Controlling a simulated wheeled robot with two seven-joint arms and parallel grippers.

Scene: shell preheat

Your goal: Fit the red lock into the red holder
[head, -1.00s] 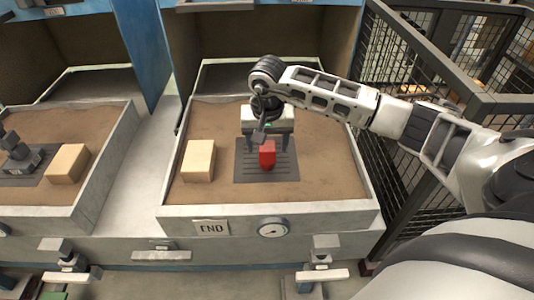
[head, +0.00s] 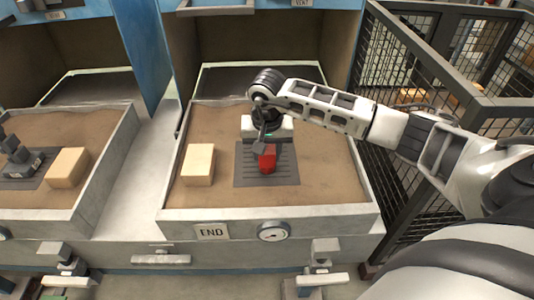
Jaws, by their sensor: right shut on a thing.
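A red block-like piece (head: 267,161) is at the dark grey ribbed plate (head: 267,178) in the sand tray on the right. I cannot tell whether it is the red lock or the red holder, or whether two red parts meet there. My right gripper (head: 267,150) points down over the plate and is shut on the red piece, hiding its upper part. My left gripper is not in view.
A tan block (head: 198,164) lies on the sand left of the plate. The tray's pale rim (head: 270,218) surrounds the sand. Another tray at left holds a tan block (head: 68,167) and a dark grey piece (head: 20,163). A mesh fence (head: 400,100) stands at right.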

